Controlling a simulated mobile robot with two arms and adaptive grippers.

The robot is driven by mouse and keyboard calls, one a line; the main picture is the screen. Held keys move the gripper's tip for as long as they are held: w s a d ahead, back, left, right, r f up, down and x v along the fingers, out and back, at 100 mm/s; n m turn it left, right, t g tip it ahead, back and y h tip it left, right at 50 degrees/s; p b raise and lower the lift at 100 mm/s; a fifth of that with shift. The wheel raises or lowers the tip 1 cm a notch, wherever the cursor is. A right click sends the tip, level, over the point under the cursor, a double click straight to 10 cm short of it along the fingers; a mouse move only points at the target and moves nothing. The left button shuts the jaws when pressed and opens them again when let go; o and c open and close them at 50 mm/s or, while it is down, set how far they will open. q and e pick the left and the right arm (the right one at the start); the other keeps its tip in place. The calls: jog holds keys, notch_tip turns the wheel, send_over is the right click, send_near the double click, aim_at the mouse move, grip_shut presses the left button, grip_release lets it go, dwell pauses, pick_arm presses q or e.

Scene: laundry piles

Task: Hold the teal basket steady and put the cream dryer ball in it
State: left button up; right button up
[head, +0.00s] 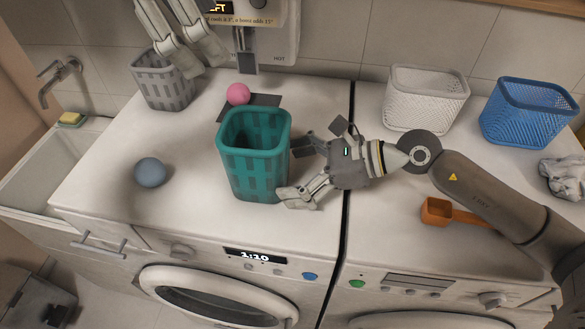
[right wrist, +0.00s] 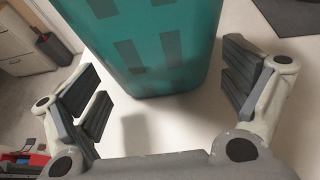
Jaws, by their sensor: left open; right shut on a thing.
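The teal basket (head: 253,165) stands upright near the front of the left machine's top; it also fills the upper middle of the right wrist view (right wrist: 160,45). My right gripper (head: 297,168) reaches in from the right, its fingers on either side of the basket's near-right part, shut on it. In the right wrist view its finger pads flank the teal wall. My left gripper (head: 203,66) is open at the upper left, beside the grey basket in the picture. I see no cream dryer ball; the bottom of the teal basket is hidden.
A pink ball (head: 238,94) is by a dark mat (head: 262,101) behind the basket. A blue-grey ball (head: 150,172) lies left. Grey (head: 163,90), white (head: 425,97) and blue (head: 527,112) baskets stand at the back. An orange scoop (head: 437,211) lies under my right arm.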

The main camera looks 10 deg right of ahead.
jog(key=o, duration=0.7)
jog(key=v, duration=1.2)
jog(key=shift+f, duration=0.1)
